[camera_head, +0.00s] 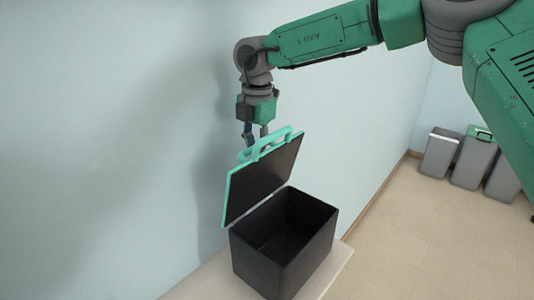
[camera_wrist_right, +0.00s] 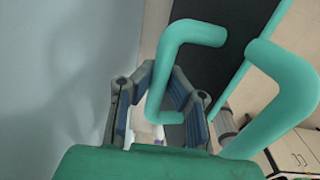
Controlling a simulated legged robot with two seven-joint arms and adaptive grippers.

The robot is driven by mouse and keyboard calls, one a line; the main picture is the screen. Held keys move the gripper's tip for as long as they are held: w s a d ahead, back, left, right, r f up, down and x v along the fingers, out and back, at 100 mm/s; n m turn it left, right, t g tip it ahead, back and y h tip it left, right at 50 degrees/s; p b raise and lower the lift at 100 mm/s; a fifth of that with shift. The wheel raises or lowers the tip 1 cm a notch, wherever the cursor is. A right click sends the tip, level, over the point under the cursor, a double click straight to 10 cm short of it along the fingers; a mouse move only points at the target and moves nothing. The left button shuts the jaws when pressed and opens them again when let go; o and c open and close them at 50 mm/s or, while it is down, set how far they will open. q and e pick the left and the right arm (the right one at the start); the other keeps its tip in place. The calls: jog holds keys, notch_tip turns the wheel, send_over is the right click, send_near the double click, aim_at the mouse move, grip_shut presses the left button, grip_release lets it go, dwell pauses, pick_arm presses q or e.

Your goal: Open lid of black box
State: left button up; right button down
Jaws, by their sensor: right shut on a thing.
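The black box (camera_head: 255,265) stands on a pale ledge with its interior open to view and nothing clearly visible inside. Its lid (camera_head: 262,180), black inside with a green rim, is raised and tilted up from the box's back left edge. A green handle (camera_head: 276,142) sits on the lid's upper edge; it also shows large in the right wrist view (camera_wrist_right: 185,33). My right gripper (camera_head: 256,135) is at the handle, shut on it, with a bar of the handle between its fingers in the right wrist view (camera_wrist_right: 162,85). My left gripper is not in view.
A pale wall (camera_head: 120,130) stands close behind and left of the box. The ledge (camera_head: 210,280) shows around the box's base. Several grey bins (camera_head: 440,152) stand at the far right, one with a green top. The tiled floor (camera_head: 410,240) between is clear.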

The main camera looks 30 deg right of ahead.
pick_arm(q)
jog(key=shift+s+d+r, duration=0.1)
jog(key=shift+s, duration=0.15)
pick_arm(e)
jog(key=shift+w+a+r, duration=0.25)
jog(key=shift+w, duration=0.2)
jog(key=shift+w+a+r, duration=0.2)
jog(key=shift+w, duration=0.25)
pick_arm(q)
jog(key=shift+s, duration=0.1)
pick_arm(e)
jog(key=c, duration=1.9)
grip_release()
jog(key=o, duration=0.4)
jog(key=shift+w+a, duration=0.15)
jog(key=shift+a, duration=0.05)
jog(key=shift+c, duration=0.2)
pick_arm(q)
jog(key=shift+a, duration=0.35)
pick_arm(e)
jog(key=shift+a+f, duration=0.2)
jog(key=shift+a, duration=0.05)
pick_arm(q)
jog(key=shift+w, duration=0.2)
pick_arm(e)
notch_tip(320, 180, up, 8)
jog(key=shift+s+f, duration=0.25)
